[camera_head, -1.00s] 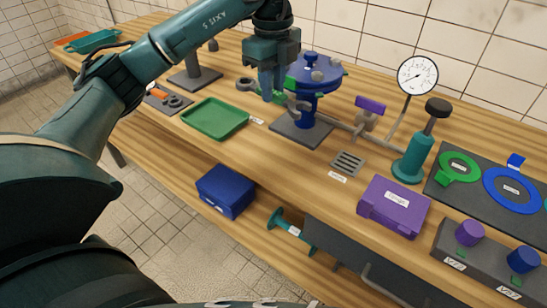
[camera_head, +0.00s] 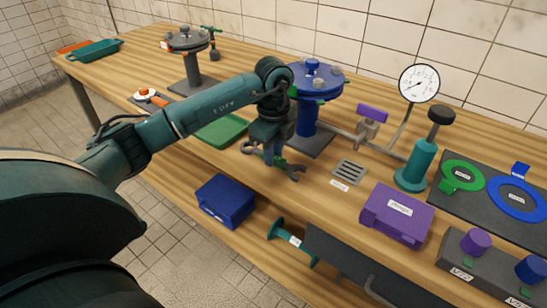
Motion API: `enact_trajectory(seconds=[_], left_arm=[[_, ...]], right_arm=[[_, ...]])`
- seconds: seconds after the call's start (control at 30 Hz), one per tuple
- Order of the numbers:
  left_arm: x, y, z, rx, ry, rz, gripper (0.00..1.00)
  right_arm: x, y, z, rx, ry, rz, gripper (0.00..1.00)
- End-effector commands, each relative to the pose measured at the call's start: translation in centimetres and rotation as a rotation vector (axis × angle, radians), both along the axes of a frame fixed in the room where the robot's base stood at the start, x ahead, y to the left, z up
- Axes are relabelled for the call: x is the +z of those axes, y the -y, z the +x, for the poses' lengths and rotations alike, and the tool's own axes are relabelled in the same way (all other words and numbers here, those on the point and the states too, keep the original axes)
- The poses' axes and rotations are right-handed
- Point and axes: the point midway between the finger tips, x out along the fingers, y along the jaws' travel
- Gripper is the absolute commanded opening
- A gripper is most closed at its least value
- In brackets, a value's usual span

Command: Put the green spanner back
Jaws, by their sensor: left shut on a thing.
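My left gripper (camera_head: 271,158) is shut on the green spanner (camera_head: 293,171), gripping it around its middle. The gripper and spanner are over the front part of the bench, in front of the blue valve assembly (camera_head: 307,120). The green tray (camera_head: 222,131) lies just left of the gripper, partly hidden by my left arm. My right gripper is not in view.
The slotted grey plate (camera_head: 349,171), purple case (camera_head: 397,214), teal pump (camera_head: 415,165) and gauge (camera_head: 419,84) stand to the right. A blue box (camera_head: 225,200) sits below the bench top. A grey valve assembly (camera_head: 187,42) stands behind my arm.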

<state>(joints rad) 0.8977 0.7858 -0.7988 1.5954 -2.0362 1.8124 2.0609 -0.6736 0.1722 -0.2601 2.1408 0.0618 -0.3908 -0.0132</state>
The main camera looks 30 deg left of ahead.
Motion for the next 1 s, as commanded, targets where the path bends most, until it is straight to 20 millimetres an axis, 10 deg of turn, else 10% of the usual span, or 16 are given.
enact_trajectory(seconds=[0.5,0.53,1.0], left_arm=[[-2.5,0.0,0.0,0.000,0.000,0.000,0.00],[-2.5,0.0,0.0,0.000,0.000,0.000,0.23],[-2.4,0.0,0.0,0.000,-0.001,0.000,0.43]], right_arm=[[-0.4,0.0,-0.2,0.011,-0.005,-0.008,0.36],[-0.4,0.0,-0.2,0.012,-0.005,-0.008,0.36],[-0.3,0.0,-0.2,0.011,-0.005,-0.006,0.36]])
